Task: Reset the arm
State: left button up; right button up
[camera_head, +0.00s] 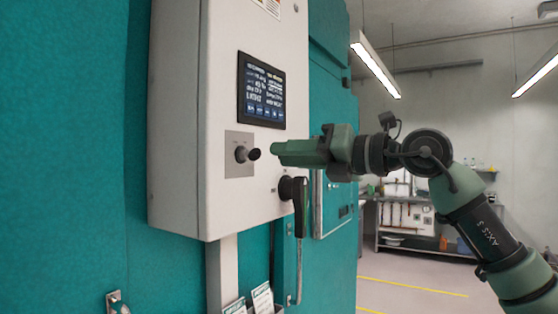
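My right arm comes in from the right edge. Its green gripper (278,150) points left toward the front of a pale control box (225,100). A small black-tipped knob (247,154) on a grey plate sits just left of the fingertips. A gap seems to separate them. The fingers appear side-on as one block, so I cannot tell whether they are open or shut. No held object shows. My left gripper is not in view.
The control box has a lit screen (261,91) and a black rotary handle (299,194) below the gripper. Teal chamber walls (65,150) flank it. A bench (425,248) stands at the back right. Yellow lines (415,286) mark the open floor.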

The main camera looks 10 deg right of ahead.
dwell(0.3)
